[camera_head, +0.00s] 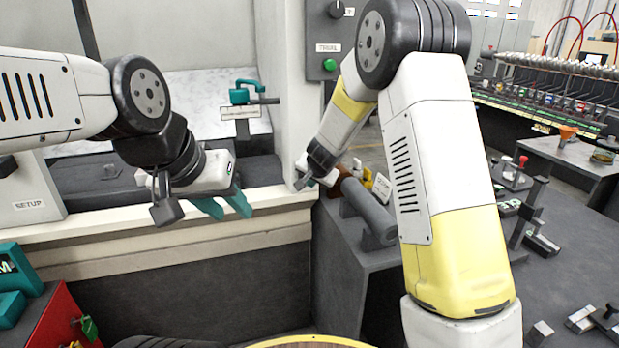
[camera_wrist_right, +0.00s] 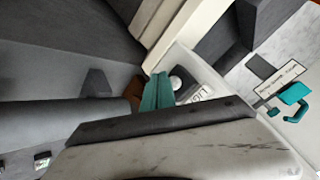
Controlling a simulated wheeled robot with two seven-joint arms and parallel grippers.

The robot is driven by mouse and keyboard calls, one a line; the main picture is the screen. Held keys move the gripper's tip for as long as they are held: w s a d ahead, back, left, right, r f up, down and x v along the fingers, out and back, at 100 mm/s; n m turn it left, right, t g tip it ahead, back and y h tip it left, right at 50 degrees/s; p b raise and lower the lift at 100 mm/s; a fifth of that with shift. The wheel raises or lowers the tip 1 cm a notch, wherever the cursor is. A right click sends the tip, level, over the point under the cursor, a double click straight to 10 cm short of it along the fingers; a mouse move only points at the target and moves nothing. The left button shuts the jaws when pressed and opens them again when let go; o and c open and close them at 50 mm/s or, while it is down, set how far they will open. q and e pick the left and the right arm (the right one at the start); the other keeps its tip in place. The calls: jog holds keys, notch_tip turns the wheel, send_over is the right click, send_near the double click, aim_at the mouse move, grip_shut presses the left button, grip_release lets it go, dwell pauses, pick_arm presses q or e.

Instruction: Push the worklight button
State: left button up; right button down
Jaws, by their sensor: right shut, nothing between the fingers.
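In the right wrist view a round white button (camera_wrist_right: 176,83) sits beside a partly covered label (camera_wrist_right: 200,94) whose visible letters seem to belong to "LIGHT". My right gripper (camera_wrist_right: 157,77) is shut and empty, its teal fingertips just left of the button in that view. I cannot tell whether they touch it. In the head view my right wrist (camera_head: 322,160) is by the white post's lower end; its fingers and the button are not clearly visible. My left gripper (camera_head: 225,206) is open and empty in front of the white ledge.
A control box (camera_head: 322,40) with a green button (camera_head: 330,64) is on the post. A grey cylinder (camera_head: 368,212) lies beside my right wrist. A teal handle (camera_head: 243,92) stands inside the machine opening. A red toolbox (camera_head: 60,320) is at lower left.

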jog(key=shift+w, duration=0.1)
dwell(0.4)
jog(key=shift+w+a, duration=0.1)
jog(key=shift+w, duration=0.25)
jog(key=shift+w+a, duration=0.15)
jog(key=shift+w, duration=0.2)
dwell(0.5)
jog(key=shift+s, duration=0.15)
jog(key=shift+s+d, duration=0.3)
jog(key=shift+s, duration=0.35)
jog(key=shift+s, duration=0.1)
jog(key=shift+s+d, duration=0.3)
jog(key=shift+s, duration=0.6)
jog(key=shift+s+d, duration=0.3)
jog(key=shift+s, duration=0.65)
jog(key=shift+s+d, duration=0.3)
jog(key=shift+s, duration=0.6)
